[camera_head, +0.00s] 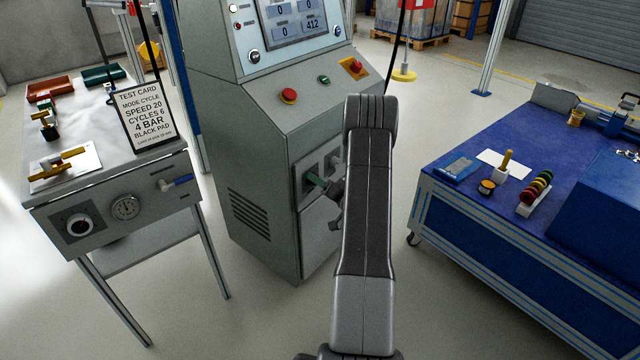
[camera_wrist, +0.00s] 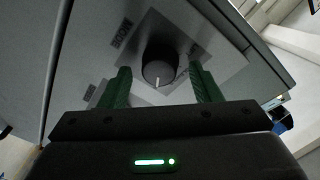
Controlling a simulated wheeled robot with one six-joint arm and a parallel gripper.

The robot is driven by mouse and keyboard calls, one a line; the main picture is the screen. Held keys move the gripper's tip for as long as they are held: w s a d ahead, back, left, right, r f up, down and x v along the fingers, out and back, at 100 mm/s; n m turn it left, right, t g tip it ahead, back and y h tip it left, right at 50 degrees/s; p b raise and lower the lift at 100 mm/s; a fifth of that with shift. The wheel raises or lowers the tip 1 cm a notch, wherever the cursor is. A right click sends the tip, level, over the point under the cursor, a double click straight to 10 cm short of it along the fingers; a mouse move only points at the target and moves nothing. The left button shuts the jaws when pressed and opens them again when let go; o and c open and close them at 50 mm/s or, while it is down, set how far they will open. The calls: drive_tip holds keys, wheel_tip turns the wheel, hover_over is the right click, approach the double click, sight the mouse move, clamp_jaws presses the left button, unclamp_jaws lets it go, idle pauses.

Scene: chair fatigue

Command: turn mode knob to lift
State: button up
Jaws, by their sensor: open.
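The black round mode knob (camera_wrist: 159,62) sits on a light square plate on the grey cabinet face in the wrist view. A white line on the knob points toward the bottom of that view. My gripper (camera_wrist: 160,74) is open, with one green finger on each side of the knob and visible gaps between. In the head view my gripper (camera_head: 322,182) is at the front of the grey control cabinet (camera_head: 268,160); my arm and fingers hide much of the knob area.
A red button (camera_head: 288,96) and a red switch on a yellow plate (camera_head: 355,67) are on the cabinet's sloped top. A test card (camera_head: 146,115) stands on the left bench. A blue workbench (camera_head: 470,215) stands right. Floor shows between the cabinet and both benches.

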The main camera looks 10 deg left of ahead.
drive_tip(key=c, duration=1)
drive_tip(key=shift+f+b, duration=0.1)
drive_tip(key=shift+b, duration=0.35)
drive_tip(key=n+g+y+b, duration=0.1)
drive_tip(key=n+b, duration=0.5)
drive_tip(key=n, duration=0.2)
drive_tip(key=n+y+b, duration=0.1)
drive_tip(key=n+b, duration=0.5)
drive_tip(key=n, duration=0.3)
drive_tip(key=n+g+y+b, duration=0.1)
drive_tip(key=n+b, duration=0.5)
drive_tip(key=n, duration=0.3)
drive_tip(key=shift+f+g, duration=0.1)
drive_tip(key=shift+g, duration=0.2)
drive_tip(key=shift+n, duration=0.3)
